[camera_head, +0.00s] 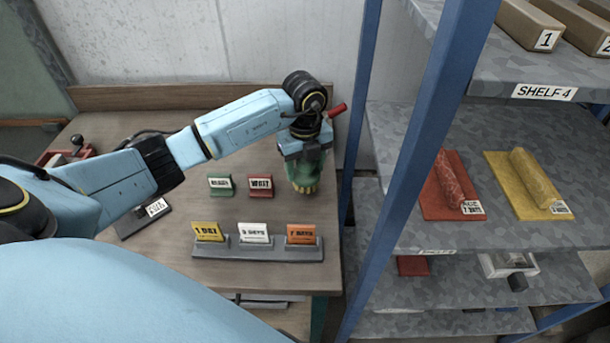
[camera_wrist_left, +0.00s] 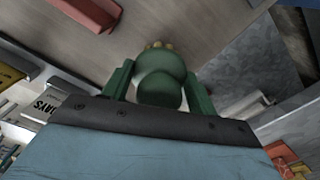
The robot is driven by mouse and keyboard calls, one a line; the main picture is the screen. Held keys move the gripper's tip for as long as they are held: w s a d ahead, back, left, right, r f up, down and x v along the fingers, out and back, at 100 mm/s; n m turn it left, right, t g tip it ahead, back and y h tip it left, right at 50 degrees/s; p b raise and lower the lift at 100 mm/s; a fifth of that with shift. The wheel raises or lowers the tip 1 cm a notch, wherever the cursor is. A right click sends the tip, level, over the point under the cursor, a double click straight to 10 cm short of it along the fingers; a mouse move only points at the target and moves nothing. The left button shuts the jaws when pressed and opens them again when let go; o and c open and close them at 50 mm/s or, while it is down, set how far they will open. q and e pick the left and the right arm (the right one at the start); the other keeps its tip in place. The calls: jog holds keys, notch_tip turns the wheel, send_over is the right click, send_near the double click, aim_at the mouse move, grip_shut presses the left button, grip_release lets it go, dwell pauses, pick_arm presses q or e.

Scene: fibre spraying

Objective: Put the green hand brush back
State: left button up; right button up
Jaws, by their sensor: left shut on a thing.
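The green hand brush (camera_head: 303,176) has a green body with yellowish bristles at its lower end. My left gripper (camera_head: 303,158) is shut on it at the right side of the wooden table, near the table's right edge. In the left wrist view the green brush (camera_wrist_left: 160,75) sits between the two green fingers of my left gripper (camera_wrist_left: 160,92), with a bit of yellow bristle at its far end. I cannot tell whether the bristles touch the tabletop. My right gripper is in neither view.
Green (camera_head: 220,185) and red (camera_head: 261,185) label signs stand left of the brush. A grey holder (camera_head: 258,252) with yellow, white and orange cards is in front. A red-handled item (camera_head: 337,110) shows behind the gripper. A blue-framed shelf (camera_head: 425,130) stands close on the right.

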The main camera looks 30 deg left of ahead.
aim_at(305, 176)
pick_arm(q)
jog(key=shift+f, duration=1.6)
jog(key=shift+f, duration=0.2)
jog(key=o, duration=1.1)
notch_tip(305, 176, up, 12)
jog(key=shift+r, duration=0.2)
